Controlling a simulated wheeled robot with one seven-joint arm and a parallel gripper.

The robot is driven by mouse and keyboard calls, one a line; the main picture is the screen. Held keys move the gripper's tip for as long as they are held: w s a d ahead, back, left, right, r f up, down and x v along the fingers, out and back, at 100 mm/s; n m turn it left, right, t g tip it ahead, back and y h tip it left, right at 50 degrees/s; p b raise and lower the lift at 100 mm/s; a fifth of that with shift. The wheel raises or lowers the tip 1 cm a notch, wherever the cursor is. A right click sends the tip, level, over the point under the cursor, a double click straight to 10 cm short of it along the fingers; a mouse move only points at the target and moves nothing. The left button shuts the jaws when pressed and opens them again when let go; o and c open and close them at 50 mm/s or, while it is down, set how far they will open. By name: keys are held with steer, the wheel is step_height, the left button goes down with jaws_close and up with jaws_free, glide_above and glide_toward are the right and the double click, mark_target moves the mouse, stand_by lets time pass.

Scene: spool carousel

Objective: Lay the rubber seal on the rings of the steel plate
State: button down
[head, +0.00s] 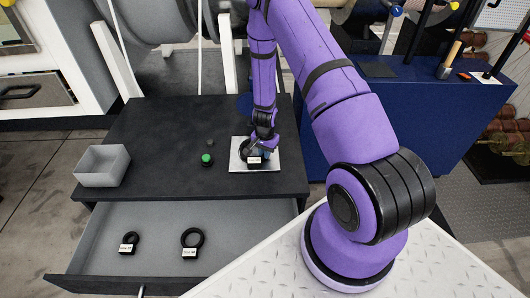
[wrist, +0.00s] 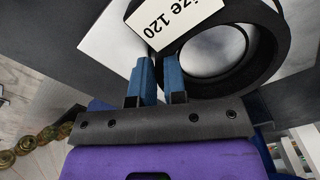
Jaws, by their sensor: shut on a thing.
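The rubber seal is a thick black ring (head: 246,150) with a white tag. In the wrist view the ring (wrist: 272,75) is large, and its tag (wrist: 163,22) reads "ize 120", the start cut off. My gripper (head: 260,150) is over the steel plate (head: 237,166), a pale square on the bench top. Its blue fingers (wrist: 157,80) are shut on the ring's near side, by the tag. Bright metal with a curved edge shows through the ring's hole. I cannot tell whether the seal touches the plate or is just above it.
Two more tagged black rings, a smaller one (head: 130,240) and a larger one (head: 192,239), lie in the open drawer (head: 160,217). A grey bin (head: 101,166) stands at the bench's left. A green-topped piece (head: 206,159) sits left of the plate. A blue cabinet (head: 340,130) stands right.

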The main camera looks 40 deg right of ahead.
steer(key=c, duration=1.2)
jaws_free()
steer(key=shift+o, duration=0.2)
steer(key=s+a+r+n+t+y, duration=0.1)
steer(key=a+r+n, duration=0.15)
steer(key=r, duration=1.05)
steer(key=s+a+r+n+t, duration=0.15)
steer(key=a+r, duration=0.25)
steer(key=r, duration=0.9)
steer(key=s+a+r+n+y, duration=0.1)
steer(key=s+a+r+n, duration=0.15)
steer(key=r, duration=1.05)
steer(key=s+a+r+n+t+h, duration=0.1)
steer(key=s+a+r+n, duration=0.1)
steer(key=s+r, duration=0.6)
steer(key=s+a+r+n+t+h, duration=0.1)
steer(key=s+r+n, duration=0.3)
steer(key=s, duration=0.9)
step_height(320, 180, up, 4)
steer(key=shift+s+a+f+t, duration=0.1)
steer(key=shift+s+a+t, duration=0.25)
steer(key=shift+a, duration=0.2)
